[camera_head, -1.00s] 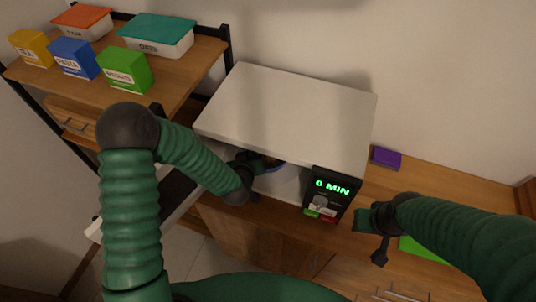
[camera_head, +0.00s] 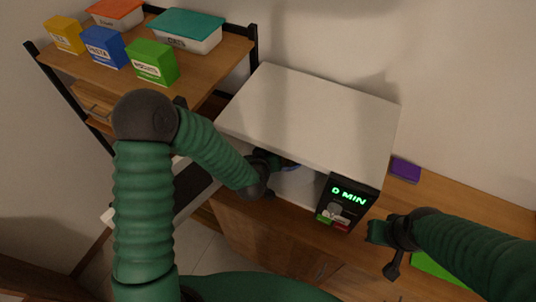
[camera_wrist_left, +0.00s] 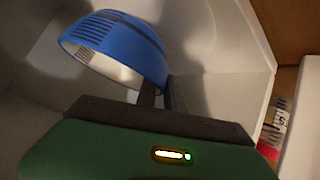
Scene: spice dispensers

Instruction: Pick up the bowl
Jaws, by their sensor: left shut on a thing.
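The blue bowl (camera_wrist_left: 118,44) is inside the white microwave (camera_head: 312,115), tilted, with its pale inside partly showing in the left wrist view. In the head view only a small blue part of the bowl (camera_head: 291,166) shows under the microwave's top. My left gripper (camera_wrist_left: 158,97) is shut on the bowl's near right edge; in the head view it reaches into the microwave's open front (camera_head: 272,163). My right gripper (camera_head: 383,248) is in front of the counter, right of the microwave, and holds nothing that I can see; its finger gap is unclear.
The microwave's display panel (camera_head: 345,203) reads 0 MIN. A purple block (camera_head: 405,170) and a green item (camera_head: 437,265) lie on the wooden counter (camera_head: 468,208) at right. A shelf (camera_head: 82,66) with boxes and lidded containers stands at left. Microwave walls closely surround the bowl.

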